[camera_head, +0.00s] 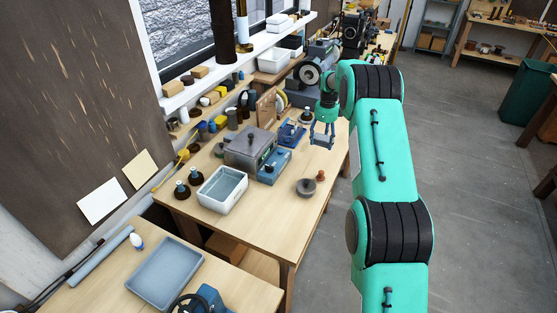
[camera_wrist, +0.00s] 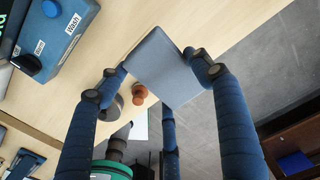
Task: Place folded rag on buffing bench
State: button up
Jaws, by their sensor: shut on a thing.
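My gripper (camera_head: 322,140) hangs over the far right part of the middle wooden bench (camera_head: 262,215) in the head view. In the wrist view its blue fingers (camera_wrist: 150,78) are shut on a flat grey-blue square piece (camera_wrist: 165,68), which looks like the folded rag. The wrist view shows bench top below it; the height gap cannot be told. A machine with a round wheel (camera_head: 310,73) stands at the far end of the bench row; I cannot tell for sure which surface is the buffing bench.
A grey box machine (camera_head: 247,148) and a blue unit (camera_head: 272,166) stand on the middle bench; the wrist view shows a blue box labelled "Wash" (camera_wrist: 52,40). A round dark piece (camera_head: 306,187) and a reddish-brown knob (camera_head: 320,176) lie near the right edge. A pale tray (camera_head: 222,203) stands left.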

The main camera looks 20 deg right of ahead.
jog(key=shift+f, duration=0.65)
jog(key=shift+s+f, duration=0.1)
jog(key=shift+f, duration=0.05)
send_over(320, 164)
jog(key=shift+w+f, duration=0.2)
jog(key=shift+f, duration=2.75)
jog(key=shift+f, duration=0.1)
jog(key=shift+f+b, duration=0.3)
jog(key=shift+f, duration=1.5)
jog(key=shift+f, duration=0.15)
jog(key=o, duration=1.2)
jog(key=shift+c, duration=0.2)
